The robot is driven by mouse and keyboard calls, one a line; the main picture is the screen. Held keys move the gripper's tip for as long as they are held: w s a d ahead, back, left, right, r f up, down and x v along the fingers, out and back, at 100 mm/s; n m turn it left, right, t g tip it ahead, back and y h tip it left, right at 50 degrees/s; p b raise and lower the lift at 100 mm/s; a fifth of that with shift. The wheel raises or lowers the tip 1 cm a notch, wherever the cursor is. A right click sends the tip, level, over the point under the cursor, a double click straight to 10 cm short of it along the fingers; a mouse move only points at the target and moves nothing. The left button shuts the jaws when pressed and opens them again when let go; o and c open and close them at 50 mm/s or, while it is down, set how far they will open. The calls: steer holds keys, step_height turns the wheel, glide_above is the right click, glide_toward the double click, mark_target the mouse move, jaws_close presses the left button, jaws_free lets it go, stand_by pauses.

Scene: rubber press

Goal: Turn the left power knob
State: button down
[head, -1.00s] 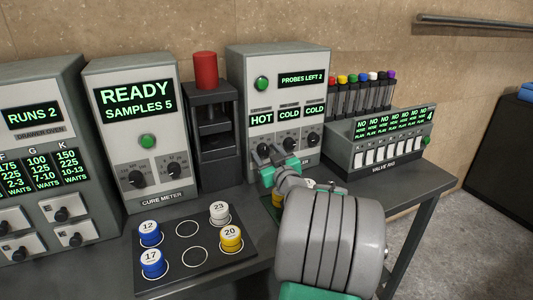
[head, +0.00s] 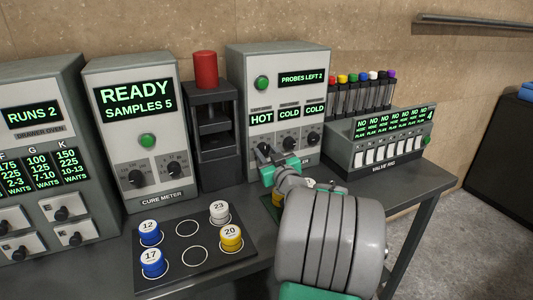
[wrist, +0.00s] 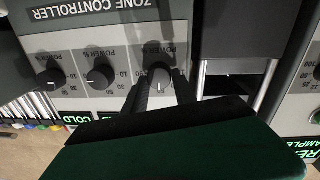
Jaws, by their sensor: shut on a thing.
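The zone controller (head: 278,62) is a light grey box with three black power knobs on its lower front. My gripper (head: 270,157) is at the left knob (head: 262,148), and its jaws partly hide that knob in the head view. In the upside-down wrist view, the two dark fingers (wrist: 161,88) are shut on this knob (wrist: 159,75), one on each side, and a white pointer mark shows on it. The middle knob (head: 291,141) and the right knob (head: 313,138) are free. The displays above read HOT, COLD, COLD from left to right.
A dark press with a red top (head: 205,70) stands just left of the controller. The valve rig (head: 385,140) is to its right, with several coloured tubes behind. The cure meter (head: 140,185) is farther left. A dark sample tray (head: 190,280) lies in front.

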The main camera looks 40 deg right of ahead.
steer(key=m+b, duration=0.1)
steer(key=m, duration=0.3)
steer(key=shift+d, duration=0.1)
steer(key=shift+m, duration=2.1)
steer(key=c, duration=1)
jaws_free()
steer(key=shift+d, duration=0.1)
steer(key=shift+s, duration=0.2)
steer(key=b+v, duration=0.1)
steer(key=v, duration=0.6)
steer(key=shift+s+r, duration=0.15)
steer(key=shift+s, duration=0.15)
